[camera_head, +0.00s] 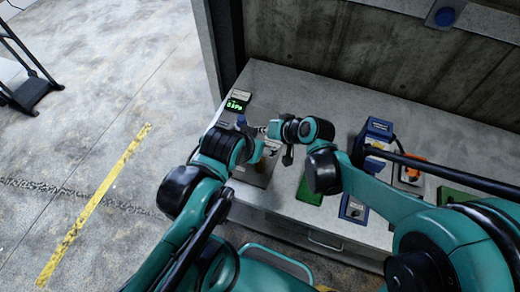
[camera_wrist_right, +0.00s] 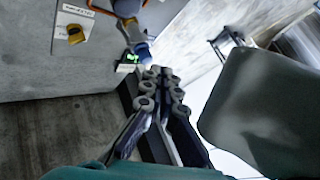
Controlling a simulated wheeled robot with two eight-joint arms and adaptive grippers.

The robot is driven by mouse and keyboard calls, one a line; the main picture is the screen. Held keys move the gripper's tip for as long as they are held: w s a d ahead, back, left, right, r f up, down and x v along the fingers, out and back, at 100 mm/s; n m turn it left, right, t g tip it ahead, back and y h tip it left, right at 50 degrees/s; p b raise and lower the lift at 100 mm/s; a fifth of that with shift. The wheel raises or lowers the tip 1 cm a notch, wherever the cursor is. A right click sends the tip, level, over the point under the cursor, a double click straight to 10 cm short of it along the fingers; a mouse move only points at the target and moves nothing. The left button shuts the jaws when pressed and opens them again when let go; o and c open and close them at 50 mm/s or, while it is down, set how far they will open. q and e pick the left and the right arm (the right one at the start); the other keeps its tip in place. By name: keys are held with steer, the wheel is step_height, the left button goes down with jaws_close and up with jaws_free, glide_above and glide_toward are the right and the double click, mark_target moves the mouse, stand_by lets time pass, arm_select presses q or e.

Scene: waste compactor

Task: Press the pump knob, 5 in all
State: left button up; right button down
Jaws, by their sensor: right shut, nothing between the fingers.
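The small blue knob (camera_head: 241,120) stands near the left end of the grey bench, just in front of a small display with green digits (camera_head: 236,105). In the right wrist view the blue knob (camera_wrist_right: 139,50) shows just beyond my fingertips, close to the green digits (camera_wrist_right: 133,58). My right gripper (camera_head: 259,130) comes in from the right beside the knob; its fingers (camera_wrist_right: 160,72) are shut together and empty. I cannot tell whether they touch the knob. My left gripper (camera_head: 272,149) is just in front of the right one, small and partly hidden by its own wrist.
A brown plate (camera_head: 254,171) and a green plate (camera_head: 309,189) lie on the bench (camera_head: 290,88). Blue boxes (camera_head: 377,132) and an orange part (camera_head: 414,169) stand to the right. A concrete wall (camera_head: 340,45) rises behind.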

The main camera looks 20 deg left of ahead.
step_height(320, 180, down, 8)
steer(key=b, duration=0.6)
steer(key=shift+r, duration=0.1)
steer(key=shift+f+b, duration=0.45)
stand_by(0.7)
steer(key=shift+f+b, duration=0.4)
steer(key=shift+b, duration=0.05)
steer(key=shift+f+b, duration=1.75)
steer(key=shift+f, duration=0.15)
stand_by(1.5)
steer(key=shift+r, duration=0.1)
steer(key=shift+r+p, duration=1.7)
steer(key=shift+r, duration=0.5)
steer(key=shift+r, duration=0.1)
steer(key=shift+r+p, duration=1.85)
steer(key=shift+r, duration=0.55)
